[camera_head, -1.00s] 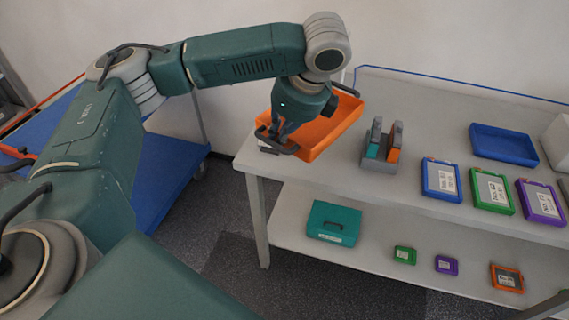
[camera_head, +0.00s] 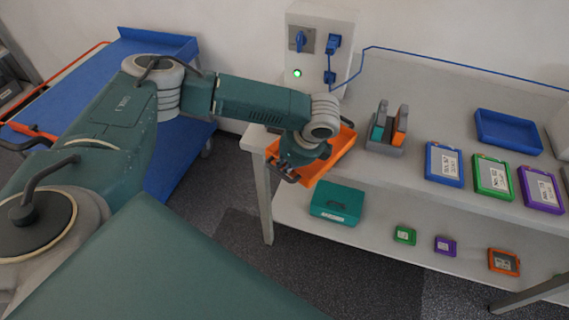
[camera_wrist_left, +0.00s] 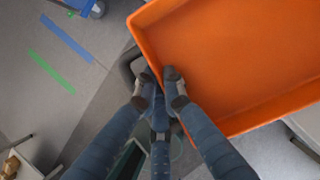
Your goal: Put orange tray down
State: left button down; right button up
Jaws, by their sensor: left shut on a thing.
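The orange tray (camera_head: 328,160) is at the left end of the grey table, partly hidden behind my left wrist in the head view. It fills the upper right of the left wrist view (camera_wrist_left: 225,60). My left gripper (camera_head: 287,172) is shut on the near left wall of the tray; its two fingertips (camera_wrist_left: 161,88) pinch the rim. The tray reaches out past the table's front left edge. I cannot tell whether its underside touches the table top. My right gripper is not in view.
A grey holder (camera_head: 384,148) with teal and orange pieces stands just right of the tray. A blue tray (camera_head: 508,131) and several framed cards lie farther right. A control box (camera_head: 318,50) stands behind. A teal case (camera_head: 337,204) sits on the lower shelf.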

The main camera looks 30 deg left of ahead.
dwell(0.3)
pick_arm(q)
jog(key=c, duration=1.9)
grip_release()
jog(key=shift+f, duration=0.1)
jog(key=shift+o, duration=0.2)
jog(key=b+v, duration=0.2)
jog(key=v, duration=1)
jog(key=shift+b, duration=0.3)
